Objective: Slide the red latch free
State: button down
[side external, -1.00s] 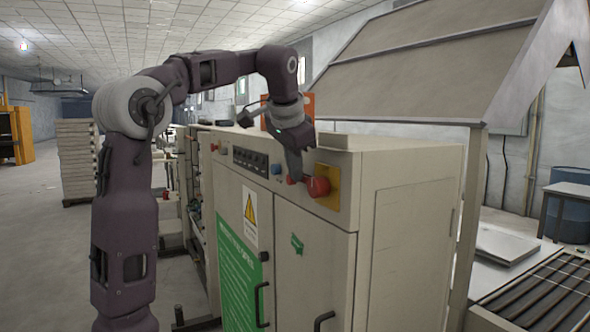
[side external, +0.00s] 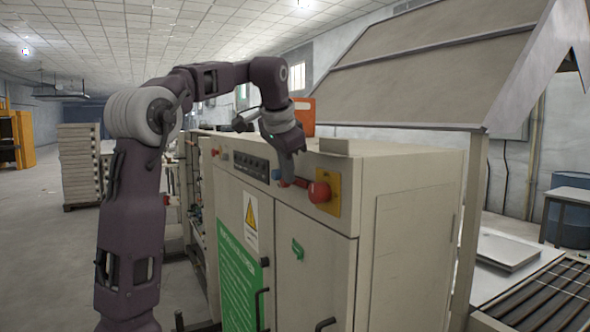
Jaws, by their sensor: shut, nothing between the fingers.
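A small red piece (side external: 300,183), likely the red latch, shows on the upper front panel of the beige cabinet (side external: 410,235). It lies between my gripper and a large round red button (side external: 319,192) on a yellow plate (side external: 334,191).
Black door handles (side external: 325,324) stick out below. An orange-red panel (side external: 304,115) stands behind the cabinet top.

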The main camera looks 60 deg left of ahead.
jog(key=s+d+r, duration=0.3)
jog(key=d+r, duration=0.5)
jog(key=r, duration=0.1)
jog(key=shift+s+r, duration=0.2)
jog(key=shift+s, duration=0.05)
jog(key=s+d+f+h, duration=0.1)
jog(key=s+d+f, duration=0.4)
jog(key=f, duration=0.4)
jog(key=s+d+f+t+h, duration=0.1)
jog(key=s+d+f+h, duration=0.1)
jog(key=s+d+f, duration=0.4)
jog(key=s+d+f+m+h, duration=0.1)
jog(key=s+d+f+h, duration=0.1)
jog(key=s+d+f, duration=0.3)
jog(key=d+f, duration=0.3)
jog(key=f, duration=0.3)
jog(key=shift+s+d+f, duration=0.2)
jog(key=shift+d+f, duration=0.05)
jog(key=shift+f, duration=0.15)
